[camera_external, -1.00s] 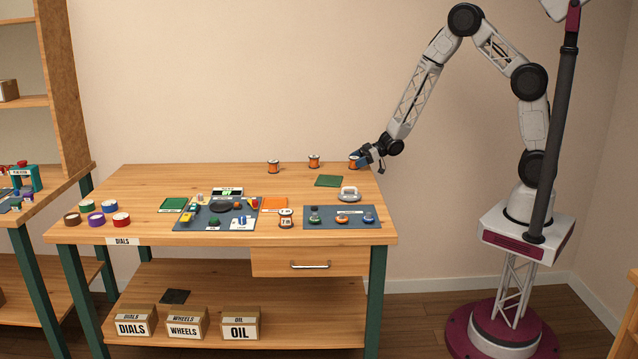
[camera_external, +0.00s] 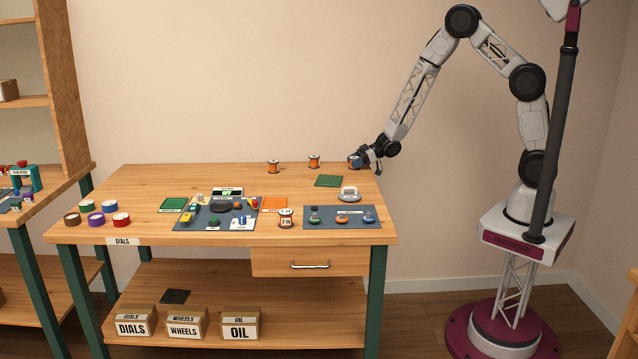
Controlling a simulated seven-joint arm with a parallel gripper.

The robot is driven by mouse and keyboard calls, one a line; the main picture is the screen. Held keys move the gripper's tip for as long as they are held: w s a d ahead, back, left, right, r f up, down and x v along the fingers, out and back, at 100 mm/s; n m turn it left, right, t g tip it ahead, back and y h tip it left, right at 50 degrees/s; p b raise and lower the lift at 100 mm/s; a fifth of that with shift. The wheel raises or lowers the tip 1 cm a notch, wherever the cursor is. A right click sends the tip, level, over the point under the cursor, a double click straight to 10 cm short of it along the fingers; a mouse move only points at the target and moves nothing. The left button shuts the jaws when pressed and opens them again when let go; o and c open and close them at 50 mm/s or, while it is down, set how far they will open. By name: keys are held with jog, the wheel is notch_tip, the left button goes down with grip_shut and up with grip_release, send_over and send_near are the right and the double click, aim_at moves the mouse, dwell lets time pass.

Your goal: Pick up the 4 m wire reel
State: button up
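Three orange wire reels with pale ends stand along the back of the workbench: a left one (camera_external: 273,166), a middle one (camera_external: 314,161) and a right one (camera_external: 353,162). Their length labels are too small to read, so I cannot tell which is the 4 m reel. My gripper (camera_external: 358,161) is at the right reel, by the bench's back right corner. Its fingers overlap the reel and partly hide it. I cannot tell whether they are closed on it. The reel appears to be at bench height.
A labelled reel (camera_external: 286,218) stands near the front middle. A white cup on a saucer (camera_external: 349,195) and a green square (camera_external: 328,181) lie in front of my gripper. Dark mats (camera_external: 327,222) with small parts and several tape rolls (camera_external: 121,219) occupy the front.

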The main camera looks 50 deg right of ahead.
jog(key=c, duration=0.5)
jog(key=shift+o, duration=0.2)
jog(key=shift+r, duration=0.1)
jog(key=shift+r, duration=0.65)
jog(key=shift+s+d+r, duration=0.1)
jog(key=shift+s+r, duration=0.1)
jog(key=shift+r, duration=0.35)
jog(key=shift+s+d+r, duration=0.1)
jog(key=shift+s+r, duration=0.1)
jog(key=shift+r, duration=0.35)
jog(key=s+d+r, duration=0.1)
jog(key=s+d, duration=0.4)
jog(key=s, duration=0.9)
jog(key=shift+d+r, duration=0.15)
jog(key=shift+d, duration=0.05)
